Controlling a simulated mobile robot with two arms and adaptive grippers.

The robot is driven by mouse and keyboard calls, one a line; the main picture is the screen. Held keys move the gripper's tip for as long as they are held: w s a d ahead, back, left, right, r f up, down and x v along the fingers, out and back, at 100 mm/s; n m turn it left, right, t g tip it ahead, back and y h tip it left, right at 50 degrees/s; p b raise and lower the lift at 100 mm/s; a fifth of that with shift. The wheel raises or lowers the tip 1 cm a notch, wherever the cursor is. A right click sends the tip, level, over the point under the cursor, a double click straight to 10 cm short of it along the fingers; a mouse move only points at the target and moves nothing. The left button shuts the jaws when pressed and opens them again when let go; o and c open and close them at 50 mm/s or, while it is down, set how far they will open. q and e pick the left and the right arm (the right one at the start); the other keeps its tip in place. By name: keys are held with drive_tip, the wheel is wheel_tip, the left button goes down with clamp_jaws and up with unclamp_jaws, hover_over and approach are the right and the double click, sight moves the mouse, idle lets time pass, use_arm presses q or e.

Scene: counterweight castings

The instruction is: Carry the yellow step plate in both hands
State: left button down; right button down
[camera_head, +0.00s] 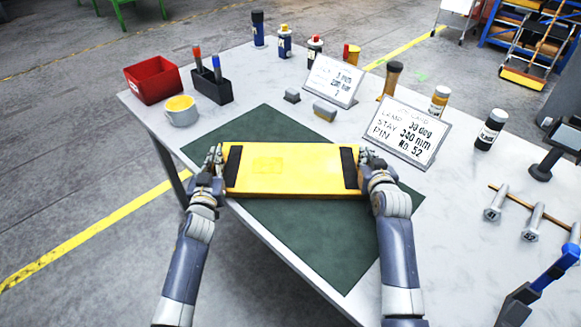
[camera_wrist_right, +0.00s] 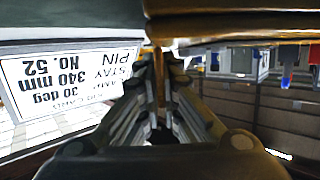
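The yellow step plate (camera_head: 290,172) is a long flat plate with a black strip near each end. It looks level and lies over the green mat (camera_head: 310,240), its left end reaching the table's front edge. I cannot tell how much gap is beneath it. My left gripper (camera_head: 217,163) is at the plate's left end and appears shut on it. My right gripper (camera_head: 366,162) is at the right end and appears shut on it. In the right wrist view the fingers of the right gripper (camera_wrist_right: 158,75) are close together at the plate's edge, partly dark.
Behind the plate stand two cards (camera_head: 408,133) (camera_head: 333,80), grey blocks (camera_head: 325,110) and several bottles. Bolts (camera_head: 497,203) lie at right. The floor at left is clear.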

use_arm(q)
drive_tip(key=shift+w+r, duration=0.1)
drive_tip(key=shift+r, duration=0.1)
use_arm(e)
drive_tip(key=shift+w+r, duration=0.1)
drive_tip(key=shift+r, duration=0.15)
use_arm(q)
drive_tip(key=shift+r+p, duration=0.1)
drive_tip(key=shift+p, duration=0.2)
use_arm(e)
drive_tip(key=shift+a+r, duration=0.1)
